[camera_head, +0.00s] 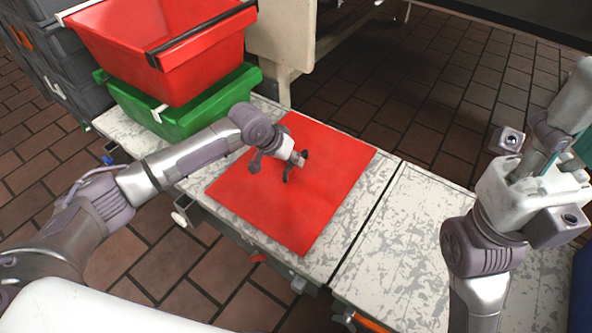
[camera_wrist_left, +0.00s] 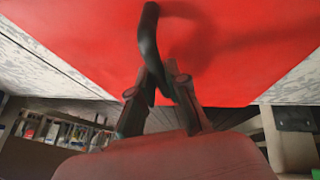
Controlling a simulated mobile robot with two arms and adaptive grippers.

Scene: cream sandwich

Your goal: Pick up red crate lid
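A flat red square panel, which looks like the red crate lid (camera_head: 325,195), lies flat on the grey-white table. It also fills the upper part of the left wrist view (camera_wrist_left: 260,50).
A red crate (camera_head: 165,65) with a black bar sits on a green crate (camera_head: 190,112) at the table's back left. Dark grey crates (camera_head: 60,70) are stacked at far left. The mottled table (camera_head: 405,250) is bare right of the lid. A blue object (camera_head: 582,285) shows at the right edge.

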